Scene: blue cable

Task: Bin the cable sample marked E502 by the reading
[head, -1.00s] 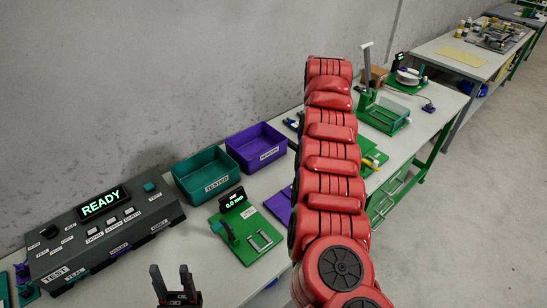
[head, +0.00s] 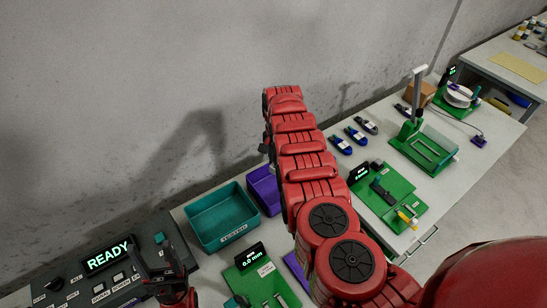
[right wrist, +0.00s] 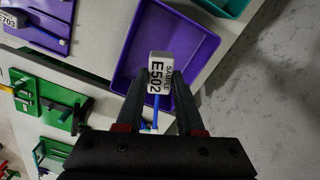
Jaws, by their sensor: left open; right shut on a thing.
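The cable sample marked E502 (right wrist: 159,73) has a white label block and a blue cable below it. My right gripper (right wrist: 162,88) is shut on it in the right wrist view. The sample shows over the purple bin (right wrist: 128,67), whose visible floor is empty; its height above the bin I cannot tell. In the head view the purple bin (head: 259,184) is partly hidden by my right arm, and the right gripper and sample are hidden. The teal bin (head: 190,225), labelled TESTED, stands beside it, empty. My left gripper (head: 155,255) is open and empty near the test box.
The test box (head: 75,275) reads READY. A green gauge (head: 245,272) reads 0.0 mm. Several blue-and-black items (head: 354,135) lie farther along the bench, near a green fixture (head: 425,150). Another sample, E703 (right wrist: 12,20), lies on a purple fixture.

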